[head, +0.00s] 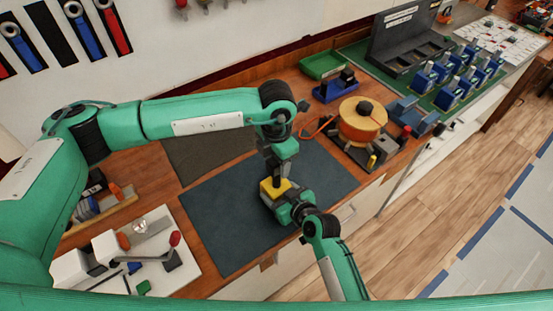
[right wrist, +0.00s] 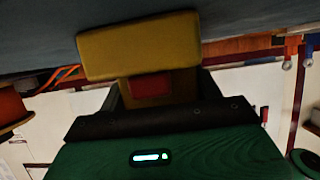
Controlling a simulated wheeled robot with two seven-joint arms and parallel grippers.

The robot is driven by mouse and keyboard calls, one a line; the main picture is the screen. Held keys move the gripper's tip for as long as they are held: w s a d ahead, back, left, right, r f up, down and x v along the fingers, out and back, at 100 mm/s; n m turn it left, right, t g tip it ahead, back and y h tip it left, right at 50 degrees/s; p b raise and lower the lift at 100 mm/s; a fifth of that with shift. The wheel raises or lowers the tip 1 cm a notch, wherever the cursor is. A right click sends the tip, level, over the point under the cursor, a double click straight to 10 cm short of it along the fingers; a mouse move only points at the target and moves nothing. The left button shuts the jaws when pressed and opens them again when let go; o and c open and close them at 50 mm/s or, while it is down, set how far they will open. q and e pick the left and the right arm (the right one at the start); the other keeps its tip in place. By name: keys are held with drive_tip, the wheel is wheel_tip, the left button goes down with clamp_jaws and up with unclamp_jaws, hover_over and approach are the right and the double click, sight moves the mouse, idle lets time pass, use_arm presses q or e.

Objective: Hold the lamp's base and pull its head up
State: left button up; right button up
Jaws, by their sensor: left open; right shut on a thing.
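The lamp (head: 268,190) is a small yellow blocky thing over the dark blue-grey mat, partly hidden by my grippers in the head view. In the right wrist view, the lamp (right wrist: 138,45) shows as a wide yellow slab joined to a narrower yellow part with a red patch. My right gripper (head: 283,198) is shut on the lamp from the near right side; its dark jaws (right wrist: 155,110) sit at the narrower part. My left gripper (head: 277,180) points down from above, open, with its tips right at the lamp's top. Whether the tips touch it I cannot tell.
The mat (head: 215,225) is otherwise clear. To its right stand an orange round-topped reel (head: 362,118), a blue tray (head: 335,90) and a green tray (head: 320,65). A white board (head: 185,270) with parts lies at the left. The counter's front edge is close on the right.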

use_arm(q)
clamp_jaws()
wheel_tip(320, 180, up, 8)
drive_tip(key=shift+f, duration=0.25)
use_arm(e)
drive_tip(key=shift+f, duration=0.1)
use_arm(q)
unclamp_jaws()
wheel_tip(320, 180, up, 12)
idle(0.6)
